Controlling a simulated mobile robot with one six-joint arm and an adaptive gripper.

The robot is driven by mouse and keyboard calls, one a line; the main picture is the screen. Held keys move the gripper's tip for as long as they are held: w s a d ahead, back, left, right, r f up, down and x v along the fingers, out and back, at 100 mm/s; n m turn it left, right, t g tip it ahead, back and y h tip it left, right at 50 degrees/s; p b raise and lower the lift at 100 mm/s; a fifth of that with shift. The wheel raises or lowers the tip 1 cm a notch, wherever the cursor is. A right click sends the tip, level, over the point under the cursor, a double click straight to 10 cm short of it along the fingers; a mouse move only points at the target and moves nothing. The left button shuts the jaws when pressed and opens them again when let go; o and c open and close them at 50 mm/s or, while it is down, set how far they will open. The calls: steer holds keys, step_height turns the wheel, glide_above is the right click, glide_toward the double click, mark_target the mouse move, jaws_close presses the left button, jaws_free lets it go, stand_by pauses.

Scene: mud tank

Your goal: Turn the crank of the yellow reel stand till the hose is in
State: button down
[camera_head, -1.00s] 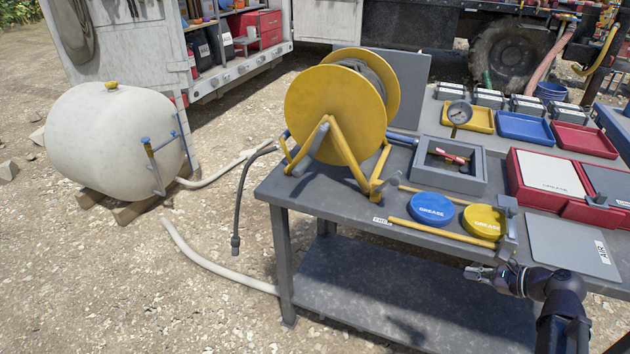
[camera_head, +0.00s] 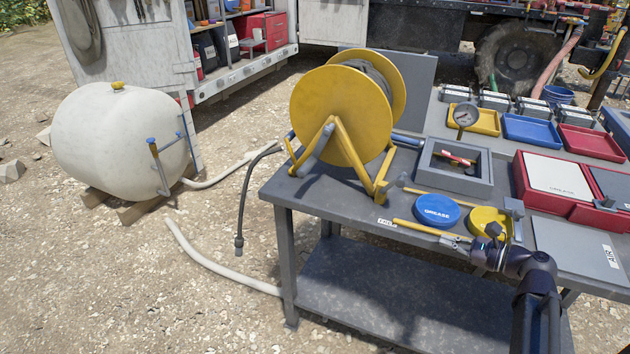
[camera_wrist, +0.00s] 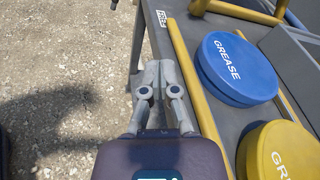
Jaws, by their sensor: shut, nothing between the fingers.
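The yellow reel stand (camera_head: 328,117) stands upright on the left end of the workbench. Dark hose (camera_head: 378,78) is wound between its two discs. A dark hose end (camera_head: 244,205) hangs down past the bench's left edge. A grey bar (camera_head: 316,150) slants across the front of the near disc; I cannot tell for sure whether it is the crank. My gripper (camera_head: 450,241) is shut and empty at the bench's front edge, right of and below the reel. In the wrist view its closed fingers (camera_wrist: 160,75) lie beside a yellow rail, touching nothing that I can make out.
A blue grease tin (camera_head: 437,209) and a yellow one (camera_head: 489,220) sit near my gripper, beside a yellow rail (camera_head: 425,229). A grey open box (camera_head: 455,190) stands right of the reel. A white tank (camera_head: 115,145) and open gravel lie left of the bench.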

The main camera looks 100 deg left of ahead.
steer(key=s+a+r+g+h, duration=0.1)
steer(key=s+a+r+g, duration=0.1)
steer(key=s, duration=0.8)
steer(key=s+a+r+m+g+h, duration=0.1)
steer(key=s+a, duration=0.3)
steer(key=s, duration=0.6)
steer(key=shift+a+r+g+h+b, duration=0.3)
steer(key=shift+a+r+g+b, duration=0.1)
steer(key=shift+r+g, duration=0.5)
steer(key=shift+s, duration=0.1)
steer(key=p+x, duration=0.2)
steer(key=x, duration=1.2)
steer(key=shift+f, duration=0.1)
steer(key=shift+s+a, duration=0.2)
steer(key=shift+s, duration=0.45)
